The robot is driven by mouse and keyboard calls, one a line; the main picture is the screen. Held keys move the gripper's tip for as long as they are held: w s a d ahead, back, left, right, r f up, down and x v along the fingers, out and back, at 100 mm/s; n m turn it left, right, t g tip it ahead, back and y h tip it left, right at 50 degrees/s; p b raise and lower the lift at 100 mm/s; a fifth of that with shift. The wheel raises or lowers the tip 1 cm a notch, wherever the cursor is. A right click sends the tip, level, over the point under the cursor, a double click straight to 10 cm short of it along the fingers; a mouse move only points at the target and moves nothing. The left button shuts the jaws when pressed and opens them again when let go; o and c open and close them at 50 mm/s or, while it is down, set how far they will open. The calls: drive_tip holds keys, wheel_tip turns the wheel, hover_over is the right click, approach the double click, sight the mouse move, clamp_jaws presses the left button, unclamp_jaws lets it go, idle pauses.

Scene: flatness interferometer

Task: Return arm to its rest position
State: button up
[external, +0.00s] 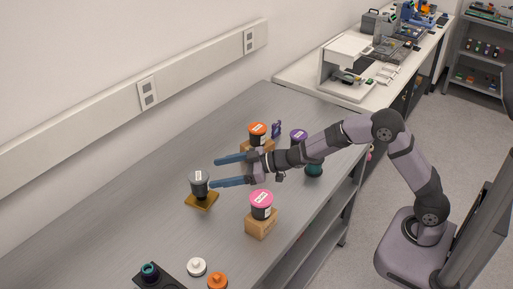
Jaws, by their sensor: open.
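My arm reaches from its base at the right over the grey bench (110,215). My gripper (213,172) is open, its two blue fingers apart and pointing left. Between and just beyond the fingertips stands a dark jar with a grey lid (198,186) on a yellow-brown plate (201,202). The near fingertip shows close to the jar; I cannot tell whether it touches. No object shows held between the fingers.
A pink-lidded jar (262,203) stands on a wooden block (261,224) in front. An orange-lidded jar (258,132) and a purple-lidded jar (298,136) stand behind the gripper. White (196,266) and orange (217,281) discs lie at the front. The bench's left is clear.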

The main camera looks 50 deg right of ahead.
idle(0.3)
drive_tip(key=s+d+f+m+g+h, duration=0.1)
drive_tip(key=s+d+h, duration=0.1)
drive_tip(key=s+d, duration=0.2)
drive_tip(key=s+d+f+m+g+h+p, duration=0.1)
drive_tip(key=s+d+f+m+h, duration=0.1)
drive_tip(key=d, duration=0.5)
drive_tip(key=s+d+f+m+g+h+p, duration=0.1)
drive_tip(key=s+d+f+m+g+h, duration=0.1)
drive_tip(key=s+d, duration=0.4)
drive_tip(key=shift+s+d+f+h, duration=0.1)
drive_tip(key=shift+s+f+h, duration=0.15)
drive_tip(key=shift+s+h, duration=0.35)
drive_tip(key=s+d+g, duration=0.1)
drive_tip(key=s, duration=0.2)
drive_tip(key=s+d+f+g, duration=0.1)
drive_tip(key=s, duration=0.2)
drive_tip(key=s+d+f+m+g+h, duration=0.1)
drive_tip(key=s, duration=0.2)
drive_tip(key=shift+s+d+f, duration=0.1)
drive_tip(key=shift+s, duration=0.2)
drive_tip(key=s+f+g, duration=0.2)
drive_tip(key=s+g, duration=0.3)
drive_tip(key=s, duration=1.2)
drive_tip(key=shift+s+d+m, duration=0.25)
drive_tip(key=shift+d+m, duration=0.05)
